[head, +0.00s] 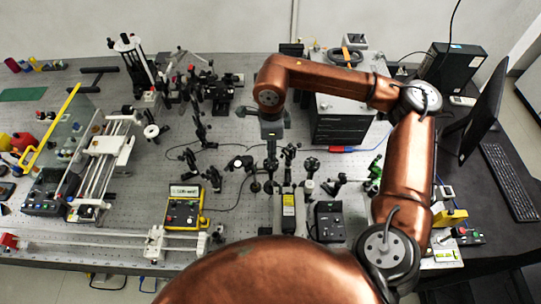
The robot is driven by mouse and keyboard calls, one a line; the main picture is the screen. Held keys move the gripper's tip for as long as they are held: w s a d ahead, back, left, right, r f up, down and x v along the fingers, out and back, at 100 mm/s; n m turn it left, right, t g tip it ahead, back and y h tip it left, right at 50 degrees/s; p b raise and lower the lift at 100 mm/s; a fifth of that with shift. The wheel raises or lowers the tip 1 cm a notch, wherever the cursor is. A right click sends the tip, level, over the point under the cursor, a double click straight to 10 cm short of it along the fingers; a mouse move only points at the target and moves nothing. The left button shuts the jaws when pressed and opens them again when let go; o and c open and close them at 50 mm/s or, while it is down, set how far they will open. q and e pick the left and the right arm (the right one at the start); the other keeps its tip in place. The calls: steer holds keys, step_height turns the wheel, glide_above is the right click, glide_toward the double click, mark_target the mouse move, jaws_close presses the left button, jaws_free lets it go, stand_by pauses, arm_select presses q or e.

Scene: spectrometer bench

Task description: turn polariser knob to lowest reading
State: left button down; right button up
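A yellow-edged meter (184,214) stands left of centre on the bench. Its small lit display (186,190) shows a reading in mW, but the digits are too small to read. A row of small black optic mounts (310,164) on posts stands in the middle of the bench. I cannot tell which one carries the polariser knob. My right gripper (271,172) points down at this row, its dark fingers among or just above the mounts. Contact and finger opening are too small to make out. My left gripper is not in view.
A yellow-labelled device (288,212) and a black box (329,222) stand in front. A rail instrument (103,160) is at left; a monitor (484,110) and keyboard (511,182) are at right. Bare perforated bench (232,138) shows left of my gripper.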

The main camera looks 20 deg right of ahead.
steer(key=shift+f, duration=1.65)
steer(key=shift+c, duration=0.2)
jaws_close()
